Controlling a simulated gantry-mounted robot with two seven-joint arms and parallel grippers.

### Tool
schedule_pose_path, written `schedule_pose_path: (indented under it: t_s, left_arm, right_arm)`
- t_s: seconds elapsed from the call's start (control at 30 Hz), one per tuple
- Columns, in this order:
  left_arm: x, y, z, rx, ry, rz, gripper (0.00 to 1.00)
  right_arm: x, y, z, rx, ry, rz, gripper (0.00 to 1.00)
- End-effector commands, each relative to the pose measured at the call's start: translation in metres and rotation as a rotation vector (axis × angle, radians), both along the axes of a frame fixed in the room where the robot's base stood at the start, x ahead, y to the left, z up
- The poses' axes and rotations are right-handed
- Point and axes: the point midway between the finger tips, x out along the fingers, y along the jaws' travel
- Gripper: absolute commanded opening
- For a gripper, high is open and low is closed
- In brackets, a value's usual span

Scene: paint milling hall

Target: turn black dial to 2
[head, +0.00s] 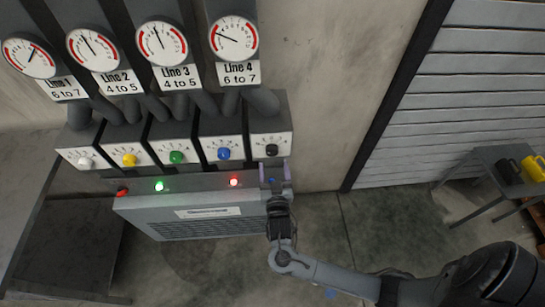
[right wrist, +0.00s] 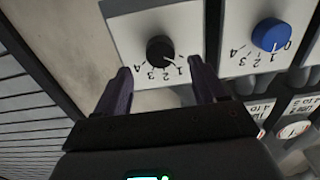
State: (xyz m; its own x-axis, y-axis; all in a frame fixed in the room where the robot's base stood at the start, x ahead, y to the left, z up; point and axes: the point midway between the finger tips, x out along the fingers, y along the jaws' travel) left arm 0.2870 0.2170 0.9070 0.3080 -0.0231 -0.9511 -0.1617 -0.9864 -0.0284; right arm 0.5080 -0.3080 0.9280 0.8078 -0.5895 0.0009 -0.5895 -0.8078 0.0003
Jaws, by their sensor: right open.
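The black dial (head: 271,150) is a round knob on the rightmost white panel of the row. In the right wrist view the black dial (right wrist: 159,48) shows upside down with its scale from 1 to 4; its white mark seems to point near 1, and the 0 end is hidden by a finger. My right gripper (head: 275,171) is open just below the dial in the head view. In the right wrist view its two purple fingers (right wrist: 160,72) stand apart on either side of the dial's scale, not touching the knob. My left gripper is not in view.
The blue dial (head: 223,154) sits close by on the neighbouring panel, with green (head: 177,157), yellow (head: 130,160) and white (head: 86,162) dials further left. Gauges hang above. A grey box (head: 200,208) with lit lamps lies below the panels. A small table with mugs (head: 508,171) stands right.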

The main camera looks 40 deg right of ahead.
Motion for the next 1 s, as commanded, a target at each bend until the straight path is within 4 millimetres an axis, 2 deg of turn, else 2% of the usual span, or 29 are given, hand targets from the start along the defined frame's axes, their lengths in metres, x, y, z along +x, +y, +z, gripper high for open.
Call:
schedule_pose_path:
  t_s: [0.1,0.3,0.5,0.77,0.83,1.0]
  left_arm:
    - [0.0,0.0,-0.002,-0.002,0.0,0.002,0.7]
    - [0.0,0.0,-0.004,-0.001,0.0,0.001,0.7]
    - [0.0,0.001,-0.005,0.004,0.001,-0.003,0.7]
    - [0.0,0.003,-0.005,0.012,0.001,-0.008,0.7]
    - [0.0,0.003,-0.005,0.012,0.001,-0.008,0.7]
    - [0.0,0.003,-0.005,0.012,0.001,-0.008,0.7]
  right_arm:
    - [0.016,-0.011,0.0,-0.002,-0.001,0.001,0.71]
    - [0.035,-0.025,0.0,-0.001,-0.001,0.002,0.71]
    - [0.043,-0.031,0.0,0.001,0.001,0.002,0.71]
    - [0.043,-0.031,-0.001,0.002,0.001,0.001,0.71]
    - [0.043,-0.031,-0.001,0.002,0.001,0.001,0.65]
    - [0.043,-0.031,-0.001,0.002,0.001,0.001,0.39]
